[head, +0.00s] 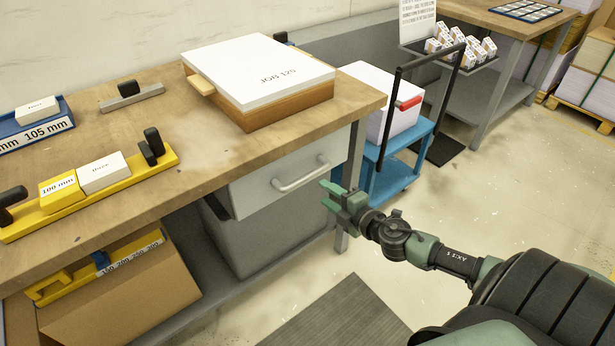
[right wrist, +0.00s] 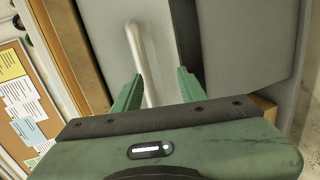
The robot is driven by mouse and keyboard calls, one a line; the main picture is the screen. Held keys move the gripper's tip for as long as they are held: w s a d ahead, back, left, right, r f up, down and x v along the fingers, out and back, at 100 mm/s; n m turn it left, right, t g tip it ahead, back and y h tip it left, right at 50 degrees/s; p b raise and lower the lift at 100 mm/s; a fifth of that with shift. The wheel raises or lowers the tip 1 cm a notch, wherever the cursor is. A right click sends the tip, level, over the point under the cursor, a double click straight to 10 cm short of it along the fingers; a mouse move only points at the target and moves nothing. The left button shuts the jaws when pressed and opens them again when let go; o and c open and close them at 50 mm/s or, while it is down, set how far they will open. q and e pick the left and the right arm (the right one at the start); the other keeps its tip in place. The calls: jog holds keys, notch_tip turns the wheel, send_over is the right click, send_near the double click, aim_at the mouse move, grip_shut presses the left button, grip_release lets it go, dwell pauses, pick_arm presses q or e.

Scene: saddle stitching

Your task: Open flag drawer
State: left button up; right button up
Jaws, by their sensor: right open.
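The drawer (head: 262,192) is a light grey front under the right end of the wooden bench, with a pale bar handle (head: 301,176). Its front stands a little out from the bench, with a dark gap at its left side. My right gripper (head: 323,194) is open, just right of and in front of the handle. In the right wrist view the handle (right wrist: 136,50) runs upward from between the two green fingers (right wrist: 158,88), nearer the left finger. I cannot tell whether they touch it. My left gripper is not in view.
On the wooden bench (head: 205,145) lie a JOB 120 box (head: 258,75) and a yellow fixture (head: 100,190). A blue cart (head: 415,150) with a white stack stands right of the bench. A cardboard box (head: 125,295) sits below.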

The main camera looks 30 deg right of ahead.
aim_at(306, 178)
jog(key=shift+w+a+r+n+y, duration=0.2)
jog(key=shift+w+a+r+n, duration=0.1)
jog(key=shift+r, duration=0.3)
jog(key=shift+w+a+r+n+y, duration=0.2)
jog(key=shift+w+a+r, duration=0.1)
jog(key=shift+r, duration=0.3)
jog(key=shift+p+x, duration=0.4)
jog(key=shift+x, duration=3.15)
grip_shut()
